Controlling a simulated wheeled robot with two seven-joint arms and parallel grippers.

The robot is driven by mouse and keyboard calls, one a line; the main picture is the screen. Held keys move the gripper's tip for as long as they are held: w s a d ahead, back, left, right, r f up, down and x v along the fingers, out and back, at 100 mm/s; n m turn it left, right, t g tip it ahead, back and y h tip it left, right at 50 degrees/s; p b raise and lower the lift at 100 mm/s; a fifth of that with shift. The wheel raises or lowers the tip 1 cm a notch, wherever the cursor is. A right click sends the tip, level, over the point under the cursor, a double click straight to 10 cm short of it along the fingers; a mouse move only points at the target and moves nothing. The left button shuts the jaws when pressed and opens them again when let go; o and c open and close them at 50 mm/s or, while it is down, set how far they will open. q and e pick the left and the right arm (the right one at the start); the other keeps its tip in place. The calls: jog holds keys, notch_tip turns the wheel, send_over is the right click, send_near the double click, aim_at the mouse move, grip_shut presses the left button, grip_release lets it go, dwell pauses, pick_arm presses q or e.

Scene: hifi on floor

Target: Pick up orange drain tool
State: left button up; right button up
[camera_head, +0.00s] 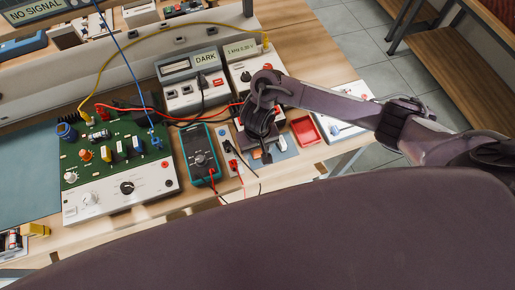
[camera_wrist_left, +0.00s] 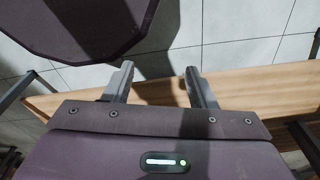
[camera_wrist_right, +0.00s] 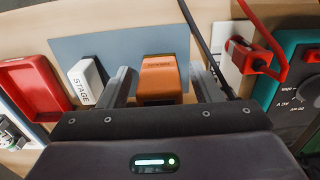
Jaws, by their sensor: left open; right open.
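The orange drain tool (camera_wrist_right: 158,76) is a small orange-brown block with dark lettering, standing on a blue-grey mat. In the right wrist view it shows between the two fingers of my right gripper (camera_wrist_right: 162,78), with a visible gap on each side. The gripper is open, and its housing hides the near end of the tool. In the head view my right gripper (camera_head: 262,153) is low over the bench, and it and the arm largely cover the tool. My left gripper (camera_wrist_left: 158,72) is open and empty, with tiled floor and a wooden edge behind it.
A white block marked STAGE (camera_wrist_right: 86,82) stands just left of the tool. A red tray (camera_wrist_right: 32,90) is farther left. A black cable (camera_wrist_right: 204,45) and a red plug (camera_wrist_right: 248,55) lie to the right. A teal multimeter (camera_head: 200,155) and a green circuit board (camera_head: 112,150) occupy the bench.

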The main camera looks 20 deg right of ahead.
jog(key=c, duration=1)
jog(key=shift+r, duration=0.1)
jog(key=shift+c, duration=0.2)
